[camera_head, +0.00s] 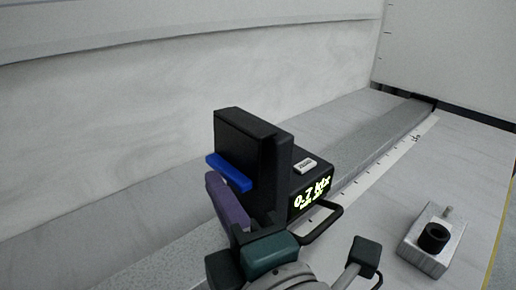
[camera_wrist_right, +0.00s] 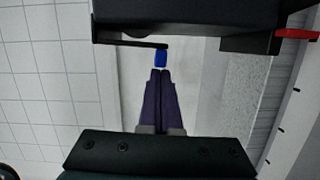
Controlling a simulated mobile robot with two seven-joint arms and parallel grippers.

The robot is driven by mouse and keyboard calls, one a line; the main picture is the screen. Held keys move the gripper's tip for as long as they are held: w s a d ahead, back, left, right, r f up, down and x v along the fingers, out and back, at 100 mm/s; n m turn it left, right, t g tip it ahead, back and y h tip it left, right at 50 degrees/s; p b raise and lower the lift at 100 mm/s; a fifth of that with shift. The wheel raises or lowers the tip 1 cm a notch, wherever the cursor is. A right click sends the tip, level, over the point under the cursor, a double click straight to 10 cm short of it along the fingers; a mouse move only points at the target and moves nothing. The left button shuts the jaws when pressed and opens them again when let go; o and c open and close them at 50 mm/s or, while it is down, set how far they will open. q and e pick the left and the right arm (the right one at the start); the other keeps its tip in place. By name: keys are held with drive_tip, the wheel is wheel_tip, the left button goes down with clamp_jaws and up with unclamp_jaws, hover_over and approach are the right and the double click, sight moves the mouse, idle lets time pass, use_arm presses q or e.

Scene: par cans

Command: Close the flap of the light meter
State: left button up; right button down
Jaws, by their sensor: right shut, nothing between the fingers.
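The light meter (camera_head: 311,178) is a black box with a lit display reading 0.7 klx. Its black flap (camera_head: 240,136) stands up at the meter's left side, with a blue lip (camera_head: 229,173) on its left face. My right gripper (camera_head: 213,182) has purple fingers, shut and empty, just below the blue lip. In the right wrist view the shut fingertips (camera_wrist_right: 160,74) point at the blue lip (camera_wrist_right: 160,59), very close to it; I cannot tell whether they touch. The dark meter (camera_wrist_right: 190,18) fills the top there. My left gripper is out of view.
A small white button-like piece (camera_head: 305,165) sits on the meter's top. A grey metal block with a black knob (camera_head: 434,239) stands at the right. A red part (camera_wrist_right: 296,33) shows in the wrist view.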

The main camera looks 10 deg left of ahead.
use_arm(q)
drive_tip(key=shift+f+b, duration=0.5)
drive_tip(key=shift+b, duration=0.05)
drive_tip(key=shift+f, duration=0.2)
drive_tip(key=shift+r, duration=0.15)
use_arm(e)
drive_tip(key=shift+w+d+f+n, duration=0.3)
drive_tip(key=shift+w+d+n, duration=0.15)
drive_tip(key=shift+w+n, duration=0.15)
drive_tip(key=shift+s+d, duration=0.1)
drive_tip(key=shift+s, duration=0.05)
